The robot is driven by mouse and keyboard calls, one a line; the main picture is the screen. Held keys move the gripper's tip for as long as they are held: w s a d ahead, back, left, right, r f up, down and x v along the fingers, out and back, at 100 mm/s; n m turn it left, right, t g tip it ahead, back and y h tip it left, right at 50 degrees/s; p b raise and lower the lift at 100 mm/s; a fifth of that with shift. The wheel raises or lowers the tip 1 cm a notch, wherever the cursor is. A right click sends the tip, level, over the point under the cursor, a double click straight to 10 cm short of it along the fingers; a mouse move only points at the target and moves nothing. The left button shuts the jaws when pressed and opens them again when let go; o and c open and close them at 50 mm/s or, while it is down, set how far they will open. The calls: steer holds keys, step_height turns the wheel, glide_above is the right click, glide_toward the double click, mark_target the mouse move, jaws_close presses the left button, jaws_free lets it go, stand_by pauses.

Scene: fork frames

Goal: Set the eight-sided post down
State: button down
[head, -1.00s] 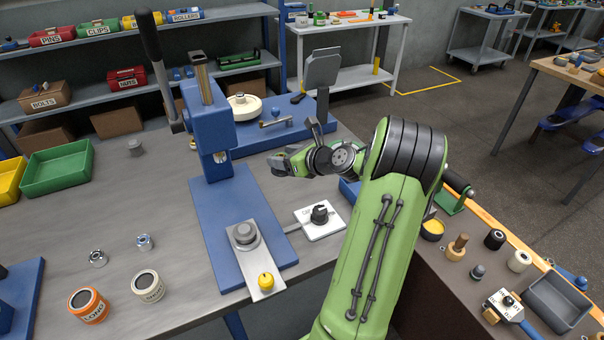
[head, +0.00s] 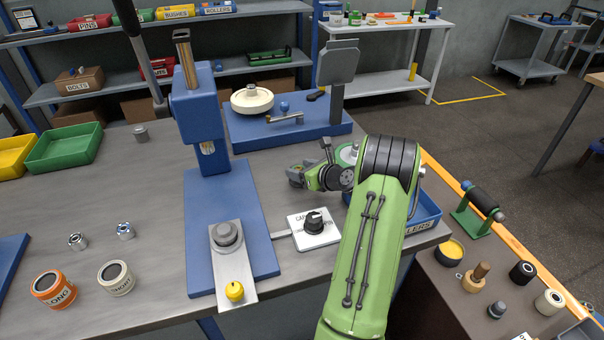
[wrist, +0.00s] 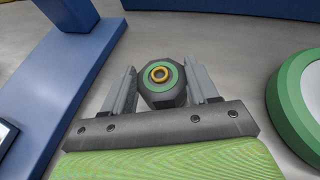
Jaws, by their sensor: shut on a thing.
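My gripper (wrist: 161,90) is shut on the eight-sided post (wrist: 152,97), which sits between its two grey fingers in the wrist view. The post is dark, with a green ring and a yellow-rimmed hole on its end facing the camera. In the head view my gripper (head: 297,175) is over the grey bench, right of the blue press and behind the white card with a black knob. The post cannot be made out there. Whether its far end touches the bench cannot be told.
The blue press (head: 200,110) stands left of my gripper, and a blue fixture base (head: 262,128) lies behind it. A round green-rimmed white piece (wrist: 305,95) is close on the right. The blue bin (head: 425,222) is at the bench's right edge. Bare bench (wrist: 225,45) shows around the post.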

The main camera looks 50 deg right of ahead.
steer(key=shift+r, duration=0.15)
steer(key=shift+c, duration=1.5)
jaws_free()
steer(key=shift+f, duration=0.2)
